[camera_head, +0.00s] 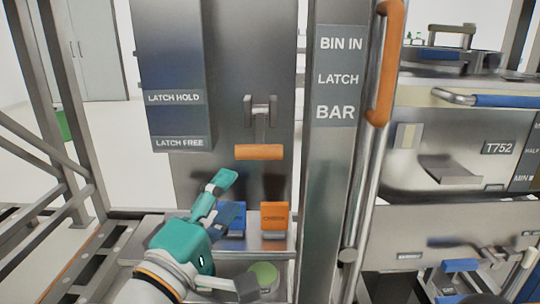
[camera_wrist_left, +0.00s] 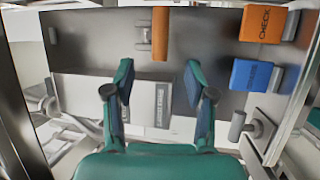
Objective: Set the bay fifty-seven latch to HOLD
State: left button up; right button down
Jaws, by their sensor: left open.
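The latch lever with an orange grip (camera_head: 258,152) hangs from a metal bracket (camera_head: 260,108) on the steel panel. Its grip is about level with the LATCH FREE label (camera_head: 180,143), below the LATCH HOLD label (camera_head: 173,97). My left gripper (camera_head: 226,194) is open and empty, below and left of the grip, apart from it. In the left wrist view the open fingers (camera_wrist_left: 158,78) point toward the panel, and the orange grip (camera_wrist_left: 160,32) lies beyond them, in line with the gap. My right gripper is out of view.
A blue block (camera_head: 237,217) and an orange block (camera_head: 275,217) sit below the lever, close to my left gripper. A post marked BIN IN LATCH BAR (camera_head: 337,80) with an orange upright handle (camera_head: 386,65) stands right. The T752 bin (camera_head: 455,150) is beyond it.

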aim_at(258, 157)
pick_arm(q)
jog(key=p+x, duration=0.1)
jog(key=x, duration=1.1)
jog(key=shift+w+d, duration=0.15)
jog(key=shift+w, duration=0.2)
grip_shut()
